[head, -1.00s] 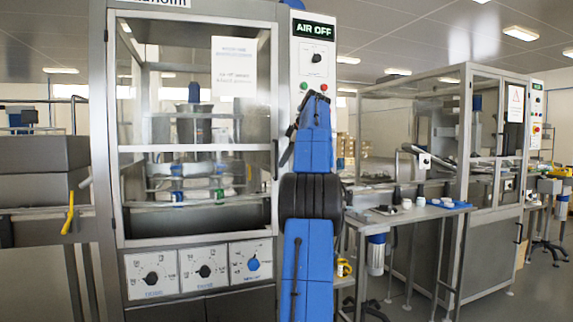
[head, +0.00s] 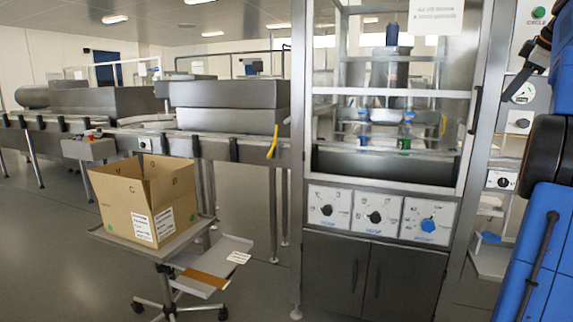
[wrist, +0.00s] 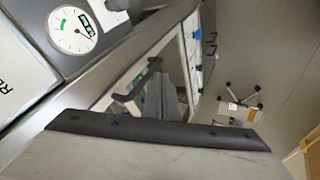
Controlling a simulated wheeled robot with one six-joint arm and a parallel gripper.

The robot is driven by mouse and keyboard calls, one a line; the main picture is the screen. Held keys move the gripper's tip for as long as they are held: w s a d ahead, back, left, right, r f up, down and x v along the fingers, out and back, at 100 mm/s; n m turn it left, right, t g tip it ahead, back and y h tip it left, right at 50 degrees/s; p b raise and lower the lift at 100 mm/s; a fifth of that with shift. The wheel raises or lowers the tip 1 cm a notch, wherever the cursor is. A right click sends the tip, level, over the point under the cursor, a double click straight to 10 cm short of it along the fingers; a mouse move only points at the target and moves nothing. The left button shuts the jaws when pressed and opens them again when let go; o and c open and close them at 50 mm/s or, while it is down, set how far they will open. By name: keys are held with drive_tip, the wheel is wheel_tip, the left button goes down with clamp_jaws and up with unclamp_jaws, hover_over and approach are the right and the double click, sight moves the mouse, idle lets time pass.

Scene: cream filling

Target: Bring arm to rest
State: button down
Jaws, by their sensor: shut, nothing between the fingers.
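My blue arm (head: 540,245) stands folded upright at the right edge of the head view, partly cut off by the frame. Its dark upper end reaches up in front of the filling machine's control panel (head: 522,95). My gripper (wrist: 165,98) shows in the middle of the wrist view, shut and empty, beyond a grey and black part of my wrist. It touches nothing that I can make out.
The glazed filling machine (head: 375,180) with knobs stands close, left of my arm. An open cardboard box (head: 128,208) sits on a wheeled stand (head: 185,238) at the left. A conveyor (head: 105,135) runs behind it. Grey floor (head: 60,270) is clear at front left.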

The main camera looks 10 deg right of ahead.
drive_tip(key=w+a+f+m, duration=0.1)
drive_tip(key=a+f, duration=0.2)
drive_tip(key=a, duration=0.6)
drive_tip(key=w+a+f+m, duration=0.1)
drive_tip(key=a+f+m, duration=0.15)
drive_tip(key=a, duration=0.65)
drive_tip(key=s+a+f+m+g+y, duration=0.1)
drive_tip(key=s+a+f, duration=0.1)
drive_tip(key=a+f, duration=0.45)
drive_tip(key=s+a+f+g, duration=0.1)
drive_tip(key=s+a+f, duration=0.25)
drive_tip(key=a, duration=0.55)
drive_tip(key=s+a+f+m, duration=0.1)
drive_tip(key=s+a+f, duration=0.4)
drive_tip(key=f, duration=0.5)
drive_tip(key=s+a+f+m, duration=0.1)
drive_tip(key=s+a+f, duration=0.5)
drive_tip(key=s+f, duration=0.3)
drive_tip(key=s+a+f+m, duration=0.1)
drive_tip(key=s+a+f, duration=0.5)
drive_tip(key=f, duration=0.6)
drive_tip(key=shift+s+f+g, duration=0.15)
drive_tip(key=shift+s+g, duration=0.15)
drive_tip(key=shift+s, duration=0.55)
